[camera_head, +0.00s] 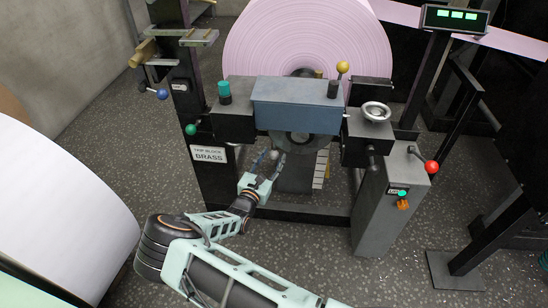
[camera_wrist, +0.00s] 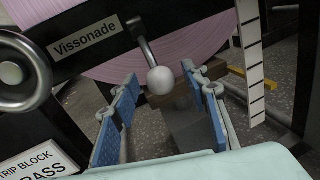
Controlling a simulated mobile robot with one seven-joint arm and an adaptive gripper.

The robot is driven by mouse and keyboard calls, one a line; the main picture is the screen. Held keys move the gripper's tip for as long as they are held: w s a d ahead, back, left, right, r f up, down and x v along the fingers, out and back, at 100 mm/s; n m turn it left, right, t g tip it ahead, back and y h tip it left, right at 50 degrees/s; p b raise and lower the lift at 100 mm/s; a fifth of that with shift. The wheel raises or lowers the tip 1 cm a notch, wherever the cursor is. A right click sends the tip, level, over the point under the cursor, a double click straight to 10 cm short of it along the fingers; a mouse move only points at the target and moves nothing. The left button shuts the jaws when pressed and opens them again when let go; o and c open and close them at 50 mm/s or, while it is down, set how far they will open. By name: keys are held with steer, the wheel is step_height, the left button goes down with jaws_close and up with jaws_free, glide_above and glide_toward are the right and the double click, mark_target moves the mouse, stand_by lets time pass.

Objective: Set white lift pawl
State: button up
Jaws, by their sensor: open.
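The white lift pawl shows in the wrist view as a white ball knob (camera_wrist: 160,79) on a short dark metal lever (camera_wrist: 146,45). The lever slopes down to the right from the machine's dark bar. My gripper (camera_head: 270,163) is open below the blue-grey machine housing in the head view. In the wrist view its two blue-padded fingers stand left and right of the knob, with clear gaps on both sides. The knob appears between or just beyond the fingertips; its exact depth is hard to tell. In the head view it is small and pale near the fingertips.
A large pink roll (camera_head: 290,35) stands behind the housing (camera_head: 297,104). A sign reading "TRIP BLOCK BRASS" (camera_head: 209,154) hangs left of my gripper. A handwheel (camera_head: 376,111), a red-knobbed lever (camera_head: 431,167) and a yellow-knobbed lever (camera_head: 342,67) are to the right. A white roll (camera_head: 55,215) lies at left.

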steer(key=shift+x, duration=0.95)
steer(key=shift+c, duration=0.3)
jaws_close()
